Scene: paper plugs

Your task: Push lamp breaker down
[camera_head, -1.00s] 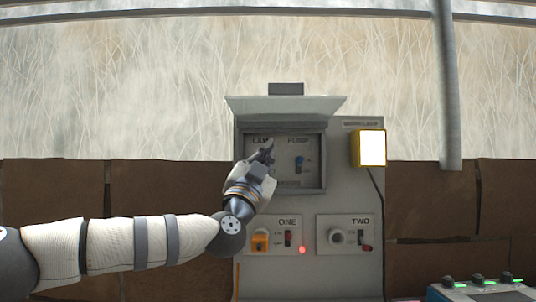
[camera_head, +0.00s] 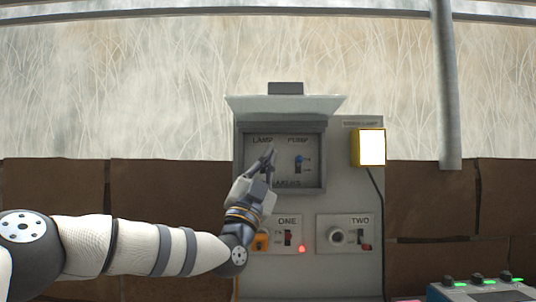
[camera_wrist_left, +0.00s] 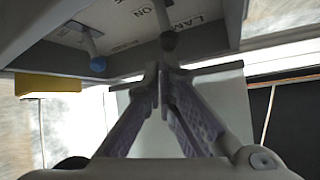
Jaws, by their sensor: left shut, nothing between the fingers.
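The breaker box (camera_head: 325,160) stands with its cover raised and shows LAMP and PUMP labels. My left gripper (camera_head: 269,153) is shut and empty, its fingertips in front of the LAMP side. They cover most of the lamp breaker in the head view. In the left wrist view the lamp breaker's dark knob (camera_wrist_left: 168,40) is just beyond the closed fingertips (camera_wrist_left: 163,75); I cannot tell if they touch. The blue-knobbed pump breaker (camera_head: 298,160) is to the right, and also shows in the left wrist view (camera_wrist_left: 98,64). My right gripper is out of view.
The raised cover (camera_head: 285,106) overhangs the box. A yellow-framed lamp (camera_head: 371,147) on the right glows. Below are panels ONE, with an orange plug (camera_head: 261,240) and a lit red light (camera_head: 302,249), and TWO, with a round socket (camera_head: 336,236). A console with green lights (camera_head: 483,291) is at lower right.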

